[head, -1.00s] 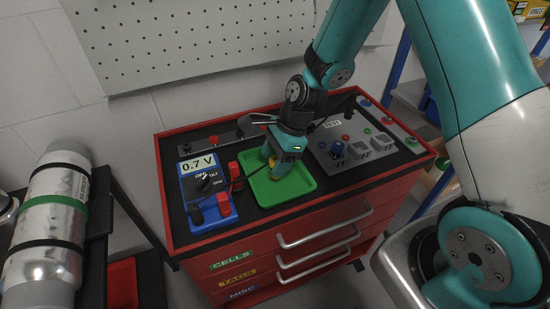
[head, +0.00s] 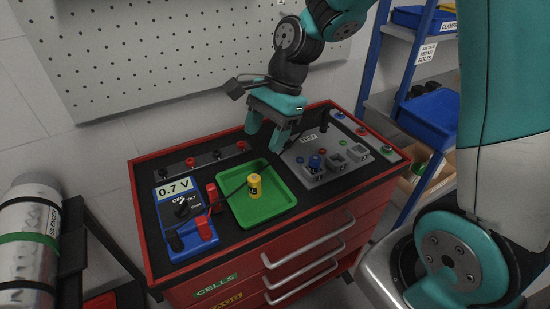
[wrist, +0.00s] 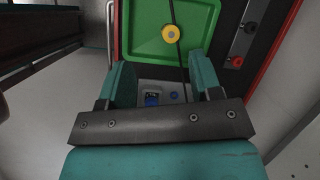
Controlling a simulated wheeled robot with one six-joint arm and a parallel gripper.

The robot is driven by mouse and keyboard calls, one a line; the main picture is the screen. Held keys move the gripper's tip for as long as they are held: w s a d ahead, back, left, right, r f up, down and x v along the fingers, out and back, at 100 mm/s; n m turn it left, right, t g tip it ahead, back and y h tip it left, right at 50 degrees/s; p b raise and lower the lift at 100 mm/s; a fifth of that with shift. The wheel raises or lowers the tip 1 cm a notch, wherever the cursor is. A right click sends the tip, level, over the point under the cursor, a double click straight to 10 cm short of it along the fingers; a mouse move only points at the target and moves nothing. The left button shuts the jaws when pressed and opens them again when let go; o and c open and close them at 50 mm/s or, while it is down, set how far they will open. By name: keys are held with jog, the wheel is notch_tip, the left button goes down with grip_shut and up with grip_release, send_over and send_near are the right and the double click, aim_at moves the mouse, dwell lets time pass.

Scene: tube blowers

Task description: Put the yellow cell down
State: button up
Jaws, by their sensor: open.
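The yellow cell (head: 254,186) stands upright in the green tray (head: 267,215) on top of the red cabinet. In the wrist view the cell (wrist: 171,34) shows end-on inside the tray (wrist: 150,44), beyond my fingertips. My gripper (head: 268,140) is open and empty, above and behind the tray, clear of the cell. In the wrist view its two fingers (wrist: 160,78) are spread apart with nothing between them but the grey test panel below.
The blue multimeter (head: 184,212) reads 0.7 V, left of the tray. A dark cable crosses the tray. The grey test panel (head: 318,148) holds a blue cell (head: 315,162) at right. A perforated board (head: 150,60) stands behind the cabinet.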

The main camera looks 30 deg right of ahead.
jog(key=s+a+r+n, duration=0.3)
jog(key=s+r+n, duration=0.1)
jog(key=s+n, duration=0.5)
jog(key=s+a+r+n, duration=0.3)
jog(key=s+n, duration=0.6)
jog(key=n, duration=0.3)
jog(key=shift+s+a+r, duration=0.15)
jog(key=shift+a+r, duration=0.2)
jog(key=shift+r, duration=0.15)
